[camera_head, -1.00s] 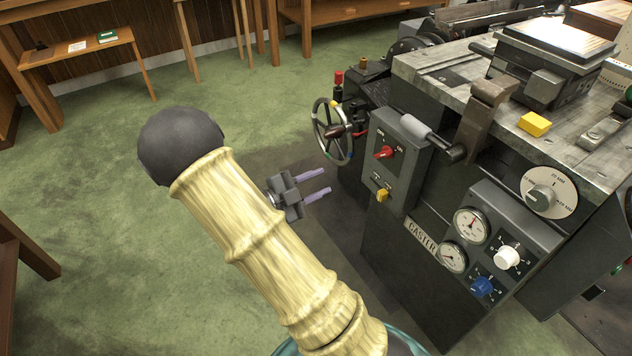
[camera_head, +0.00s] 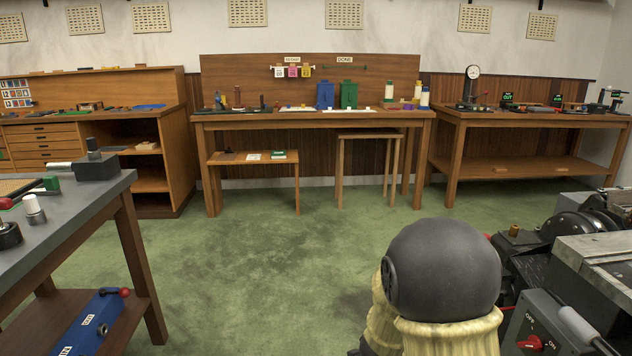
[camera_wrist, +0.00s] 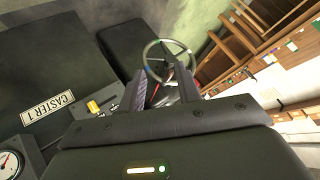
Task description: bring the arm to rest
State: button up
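My arm, pale with a dark rounded joint cap, rises into the lower right of the head view. My gripper is out of sight there. In the wrist view my gripper (camera_wrist: 161,80) has its two fingers apart, with nothing seen held between them. The grey caster machine (camera_wrist: 60,65), with its "CASTER 1" plate (camera_wrist: 47,107), fills the left of that view. Its handwheel (camera_wrist: 168,62) shows beyond the fingertips; whether they touch it I cannot tell.
A wooden bench (camera_head: 315,118) with a back panel stands at the far wall, another bench (camera_head: 540,115) to its right. A grey-topped table (camera_head: 75,205) stands at the left, a blue box (camera_head: 95,325) on its lower shelf. Green floor (camera_head: 240,255) lies open between.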

jog(key=s+a+r+n+g+y, duration=0.1)
jog(key=s+a+n+g+y, duration=0.15)
jog(key=s+n, duration=0.55)
jog(key=s+a+r+n+g+y, duration=0.1)
jog(key=s+a+n+g+y, duration=0.15)
jog(key=s+n, duration=0.6)
notch_tip(320, 180, up, 38)
jog(key=s+m+p, duration=0.1)
jog(key=m+p, duration=0.1)
jog(key=p, duration=3.6)
jog(key=shift+s+d+g+y, duration=0.15)
jog(key=shift+s+g+y, duration=0.25)
jog(key=shift+f+m, duration=0.15)
jog(key=shift+m, duration=0.1)
jog(key=shift+d, duration=0.15)
